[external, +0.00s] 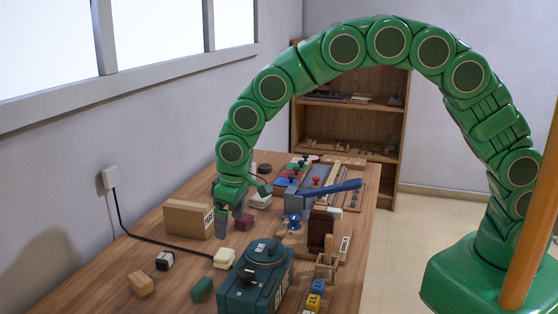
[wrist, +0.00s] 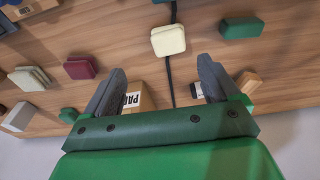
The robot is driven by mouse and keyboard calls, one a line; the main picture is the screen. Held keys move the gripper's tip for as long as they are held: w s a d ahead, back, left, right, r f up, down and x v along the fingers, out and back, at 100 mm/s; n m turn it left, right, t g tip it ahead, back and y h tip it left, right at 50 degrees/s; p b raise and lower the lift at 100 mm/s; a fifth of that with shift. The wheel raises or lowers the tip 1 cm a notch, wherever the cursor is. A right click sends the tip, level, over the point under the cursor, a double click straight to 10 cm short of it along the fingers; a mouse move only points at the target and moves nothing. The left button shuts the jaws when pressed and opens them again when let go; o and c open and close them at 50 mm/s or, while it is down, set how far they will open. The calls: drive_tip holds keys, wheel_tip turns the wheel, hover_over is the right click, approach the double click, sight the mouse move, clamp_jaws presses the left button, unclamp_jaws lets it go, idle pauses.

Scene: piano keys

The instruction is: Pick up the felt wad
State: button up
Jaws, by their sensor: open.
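Several small soft-looking blocks lie on the table, and I cannot tell for certain which is the felt wad. A cream block (external: 225,257) lies by the black cable; in the wrist view it (wrist: 168,40) is beyond and between my fingertips. A dark green block (external: 202,288) lies nearer the camera and also shows in the wrist view (wrist: 242,27). A maroon block (external: 243,224) sits near my gripper and at left in the wrist view (wrist: 79,68). My gripper (external: 230,216) is open and empty above the table, touching none of these blocks; its fingers show in the wrist view (wrist: 162,72).
A cardboard box (external: 187,219) stands beside my gripper. A stacked cream pair (external: 260,201) lies farther back. A large teal machine (external: 256,282) and a blue-handled tool (external: 325,189) stand to the right. A wooden block (external: 141,283) and a black-and-white block (external: 165,261) lie at front left.

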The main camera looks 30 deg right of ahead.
sight(224, 253)
drive_tip(key=shift+s+a+f, duration=0.2)
drive_tip(key=shift+a+f, duration=0.05)
drive_tip(key=shift+a, duration=0.2)
drive_tip(key=shift+s+a+f, duration=0.2)
drive_tip(key=shift+a+f, duration=0.05)
drive_tip(key=shift+a, duration=0.15)
drive_tip(key=shift+f, duration=0.3)
drive_tip(key=shift+w+a+f, duration=0.1)
drive_tip(key=shift+w+f, duration=0.1)
drive_tip(key=shift+f, duration=1.6)
drive_tip(key=shift+w+a+f, duration=0.1)
drive_tip(key=shift+w+f, duration=0.05)
drive_tip(key=shift+f, duration=1.65)
drive_tip(key=c, duration=1.1)
drive_tip(key=shift+r, duration=0.1)
